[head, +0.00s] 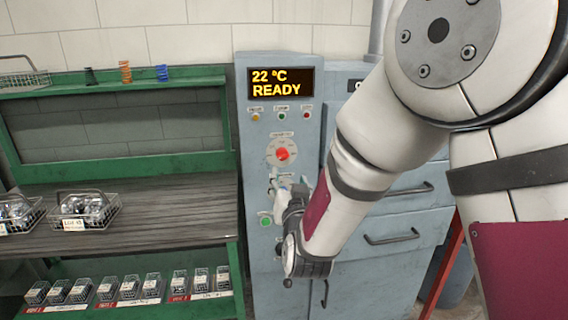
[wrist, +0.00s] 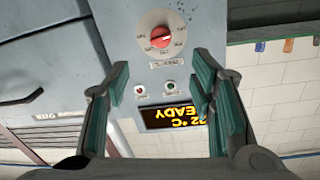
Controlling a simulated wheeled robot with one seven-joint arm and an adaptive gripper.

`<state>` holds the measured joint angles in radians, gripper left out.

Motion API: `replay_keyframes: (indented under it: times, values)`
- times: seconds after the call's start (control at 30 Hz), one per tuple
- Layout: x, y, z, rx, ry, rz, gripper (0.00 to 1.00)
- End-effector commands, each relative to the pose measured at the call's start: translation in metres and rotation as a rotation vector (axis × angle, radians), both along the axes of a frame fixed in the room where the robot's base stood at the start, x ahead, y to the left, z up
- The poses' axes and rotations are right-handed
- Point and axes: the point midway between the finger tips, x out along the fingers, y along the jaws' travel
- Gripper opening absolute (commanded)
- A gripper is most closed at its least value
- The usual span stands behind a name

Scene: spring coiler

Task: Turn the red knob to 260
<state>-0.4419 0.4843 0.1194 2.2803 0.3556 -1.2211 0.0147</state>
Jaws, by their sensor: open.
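The red knob (head: 283,155) sits on a round white dial on the front of the blue-grey control cabinet (head: 252,180). In the wrist view, which is upside down, the red knob (wrist: 160,37) shows at the top middle with marks around it, too small to read surely. The display (head: 280,82) reads "22 °C READY". My gripper (head: 282,186) is in front of the cabinet, just below the dial in the head view. In the wrist view my gripper (wrist: 165,90) has its green-padded fingers wide apart, with nothing between them. It is apart from the knob.
Small indicator lights (head: 281,116) sit between display and dial. A green button (head: 265,220) is lower on the panel. A green-framed workbench (head: 150,210) with wire baskets (head: 88,210) stands at left. Drawers with handles (head: 392,237) are at right, partly behind my arm.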

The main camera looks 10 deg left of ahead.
Motion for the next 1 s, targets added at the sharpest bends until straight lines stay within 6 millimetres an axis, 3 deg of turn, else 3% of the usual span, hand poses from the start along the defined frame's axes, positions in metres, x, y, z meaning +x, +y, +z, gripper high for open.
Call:
replay_keyframes:
  times: [0.27, 0.73, 1.0]
  values:
    - [0.025, 0.006, 0.000, 0.004, -0.012, -0.004, 0.50]
    - [0.111, 0.024, 0.000, 0.003, -0.011, -0.003, 0.50]
    - [0.133, 0.030, 0.000, 0.003, -0.009, -0.002, 0.50]
